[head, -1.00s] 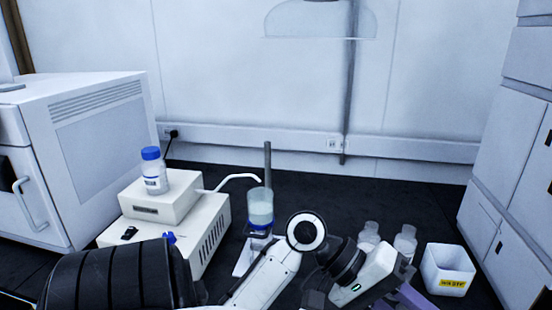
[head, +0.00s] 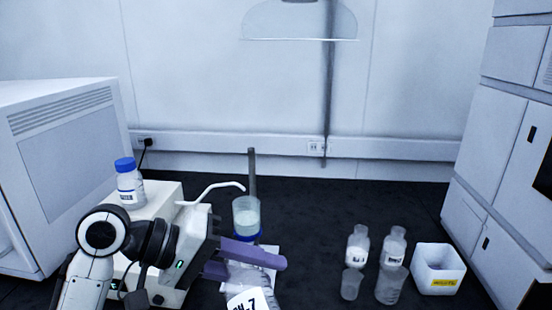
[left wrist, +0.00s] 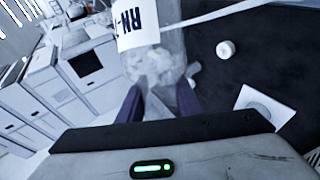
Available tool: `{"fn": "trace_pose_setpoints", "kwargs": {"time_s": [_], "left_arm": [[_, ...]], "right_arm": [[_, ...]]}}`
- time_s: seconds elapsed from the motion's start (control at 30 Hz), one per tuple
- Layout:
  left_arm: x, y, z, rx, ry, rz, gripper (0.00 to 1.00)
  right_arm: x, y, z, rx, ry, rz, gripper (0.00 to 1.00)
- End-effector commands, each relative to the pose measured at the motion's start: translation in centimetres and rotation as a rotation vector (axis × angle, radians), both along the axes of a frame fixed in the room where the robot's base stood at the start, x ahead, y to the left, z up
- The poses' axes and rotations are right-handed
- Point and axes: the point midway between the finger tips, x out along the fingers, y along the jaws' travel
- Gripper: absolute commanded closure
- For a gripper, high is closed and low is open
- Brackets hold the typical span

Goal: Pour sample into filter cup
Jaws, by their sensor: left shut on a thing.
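The filter cup (head: 246,215) is a clear cup with pale contents and a blue ring below it, upright on a stand with a grey post (head: 252,170). My left gripper (head: 250,270) has purple fingers shut around a clear sample bottle (head: 262,292) in front of the filter cup, low in the head view. The bottle's white label shows part of a code ending in "7". In the left wrist view the same bottle (left wrist: 160,65) stands between the fingers (left wrist: 160,100), its label reading "RN-". Its mouth and contents are unclear. My right gripper is not in view.
A blue-capped bottle (head: 129,185) stands on the white pump unit (head: 160,197) at left. A bent white tube (head: 215,187) reaches toward the filter cup. Several clear containers (head: 357,246) and a white waste bin (head: 437,270) stand at right. The dark bench between is clear.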

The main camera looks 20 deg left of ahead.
Motion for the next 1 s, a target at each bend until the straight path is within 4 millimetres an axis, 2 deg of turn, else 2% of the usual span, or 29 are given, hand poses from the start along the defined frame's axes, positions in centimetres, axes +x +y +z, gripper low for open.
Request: {"fn": "trace_pose_setpoints", "kwargs": {"time_s": [0.03,0.17,0.3,0.43,0.6,0.7,0.8,1.0], "left_arm": [[1.3,-0.7,1.4,0.049,-0.06,-0.026,1.0],[4.1,-2.3,5.1,0.199,-0.224,-0.084,1.0],[6.8,-3.6,9.7,0.4,-0.46,-0.116,1.0],[9.0,-3.7,14.4,0.597,-0.679,-0.096,1.0],[10.7,-2.8,19.4,0.78,-0.835,-0.038,1.0],[11.2,-2.1,21.4,0.843,-0.874,-0.009,1.0],[11.4,-1.7,22.6,0.879,-0.892,0.007,1.0],[11.5,-1.5,23.2,0.898,-0.899,0.016,1.0]], "right_arm": [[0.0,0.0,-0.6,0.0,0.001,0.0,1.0],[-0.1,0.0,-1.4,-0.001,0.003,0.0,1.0],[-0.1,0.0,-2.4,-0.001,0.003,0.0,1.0],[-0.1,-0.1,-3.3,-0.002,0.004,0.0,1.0],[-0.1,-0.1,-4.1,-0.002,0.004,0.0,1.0],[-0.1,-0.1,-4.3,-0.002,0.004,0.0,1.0],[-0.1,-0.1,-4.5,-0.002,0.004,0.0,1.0],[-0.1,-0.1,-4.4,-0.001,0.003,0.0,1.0]]}}
